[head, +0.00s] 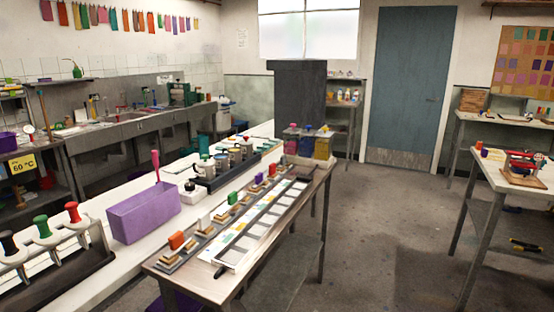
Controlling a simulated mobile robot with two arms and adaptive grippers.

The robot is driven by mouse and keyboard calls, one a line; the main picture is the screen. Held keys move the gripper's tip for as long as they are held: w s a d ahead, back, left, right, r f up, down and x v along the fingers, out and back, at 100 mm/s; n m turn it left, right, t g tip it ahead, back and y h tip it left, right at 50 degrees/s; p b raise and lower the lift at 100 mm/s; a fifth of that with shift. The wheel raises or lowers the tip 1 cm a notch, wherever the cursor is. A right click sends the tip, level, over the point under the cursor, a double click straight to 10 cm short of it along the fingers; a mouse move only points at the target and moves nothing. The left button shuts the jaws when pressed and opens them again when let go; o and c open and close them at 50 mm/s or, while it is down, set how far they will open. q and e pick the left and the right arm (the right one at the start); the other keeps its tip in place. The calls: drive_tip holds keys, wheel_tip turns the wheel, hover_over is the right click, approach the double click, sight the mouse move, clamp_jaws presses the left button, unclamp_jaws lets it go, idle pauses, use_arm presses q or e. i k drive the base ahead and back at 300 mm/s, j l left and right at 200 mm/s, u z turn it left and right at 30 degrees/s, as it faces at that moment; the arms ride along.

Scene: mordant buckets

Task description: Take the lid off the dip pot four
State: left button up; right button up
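A row of small pots (222,162) stands in a dark rack (240,172) on the long white bench, in the middle of the head view. They look grey or white with dark or coloured tops. I cannot read any numbers on them, so I cannot tell which one is dip pot four, and their lids are too small to make out clearly. Neither of my grippers is in view.
A purple bin (143,214) with a pink-handled tool stands left of the pots. A metal table (172,265) in front holds stamps and a swatch strip. A rack of coloured-handled tools (45,262) is at lower left. The floor (400,240) at right is clear.

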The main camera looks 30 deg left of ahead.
sight(205, 162)
drive_tip(key=i+u, duration=0.1)
drive_tip(key=i, duration=0.35)
drive_tip(key=i+l+u, duration=0.1)
drive_tip(key=i, duration=0.35)
drive_tip(key=i+l+u, duration=0.1)
drive_tip(key=i, duration=0.35)
drive_tip(key=i+l+u, duration=0.1)
drive_tip(key=i, duration=0.35)
drive_tip(key=l, duration=0.1)
